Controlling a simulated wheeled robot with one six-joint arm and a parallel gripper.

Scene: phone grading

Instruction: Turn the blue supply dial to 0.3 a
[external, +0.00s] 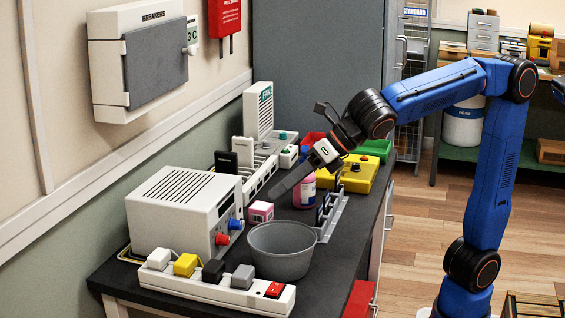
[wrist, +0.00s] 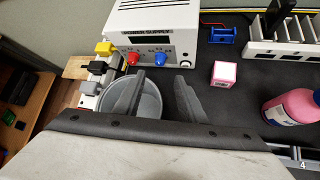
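The white power supply (external: 185,210) stands on the dark bench at the left, with a red dial (external: 222,238) and a blue dial (external: 235,224) on its front. In the wrist view the blue dial (wrist: 158,58) is right of the red dial (wrist: 133,58). The display is too small to read. My gripper (external: 275,194) is in the air above the bench, to the right of the supply and apart from it. In the wrist view my gripper (wrist: 160,79) is open and empty, its two fingers apart, pointing toward the supply's front.
A grey bowl (external: 281,250) stands in front of the dials. A power strip with plugs (external: 232,293) lies at the front edge. A small pink box (external: 261,211), a pink bottle (external: 304,192) and a slotted rack (external: 332,215) are close by.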

